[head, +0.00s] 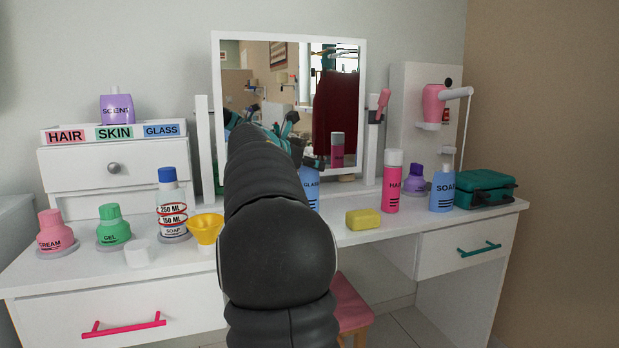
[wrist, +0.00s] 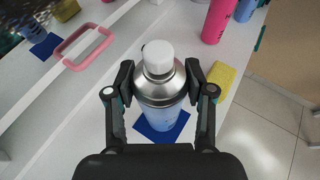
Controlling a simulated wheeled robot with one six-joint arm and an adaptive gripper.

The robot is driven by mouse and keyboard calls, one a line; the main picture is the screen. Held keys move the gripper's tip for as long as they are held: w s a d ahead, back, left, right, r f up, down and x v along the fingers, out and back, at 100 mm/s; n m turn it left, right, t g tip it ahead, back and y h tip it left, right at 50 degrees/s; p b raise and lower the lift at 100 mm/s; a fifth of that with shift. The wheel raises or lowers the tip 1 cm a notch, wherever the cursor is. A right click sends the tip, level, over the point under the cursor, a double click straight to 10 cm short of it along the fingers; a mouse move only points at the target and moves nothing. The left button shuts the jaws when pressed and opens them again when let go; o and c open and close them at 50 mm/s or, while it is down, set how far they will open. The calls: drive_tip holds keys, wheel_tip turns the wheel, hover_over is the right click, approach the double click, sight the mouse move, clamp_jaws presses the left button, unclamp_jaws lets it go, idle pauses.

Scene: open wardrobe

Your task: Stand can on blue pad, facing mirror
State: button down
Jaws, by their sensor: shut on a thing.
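The can (head: 311,190) has a light blue body marked GLASS, partly hidden behind my arm in the head view. In the wrist view the can (wrist: 160,112) shows a silver shoulder and a white cap. My gripper (wrist: 160,82) is shut on the can, one finger on each side. The blue pad (wrist: 143,130) shows around and below the can's base; I cannot tell whether the can touches it. Some lettering on the can faces the head camera. The white-framed mirror (head: 333,50) stands behind; its glass shows at the wrist view's upper left, reflecting a blue patch.
A yellow sponge (head: 363,219), pink HAIR can (head: 392,185) and blue SOAP bottle (head: 442,190) stand to the right. A yellow funnel (head: 206,230) and SOAP bottle (head: 172,205) stand left. A pink loop-shaped handle (wrist: 82,46) shows near the mirror in the wrist view.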

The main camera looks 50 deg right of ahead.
drive_tip(key=shift+f+b, duration=0.3)
drive_tip(key=shift+f, duration=1.35)
drive_tip(key=shift+c, duration=2)
unclamp_jaws()
drive_tip(key=shift+r, duration=0.15)
approach(303, 174)
drive_tip(key=shift+d, duration=0.3)
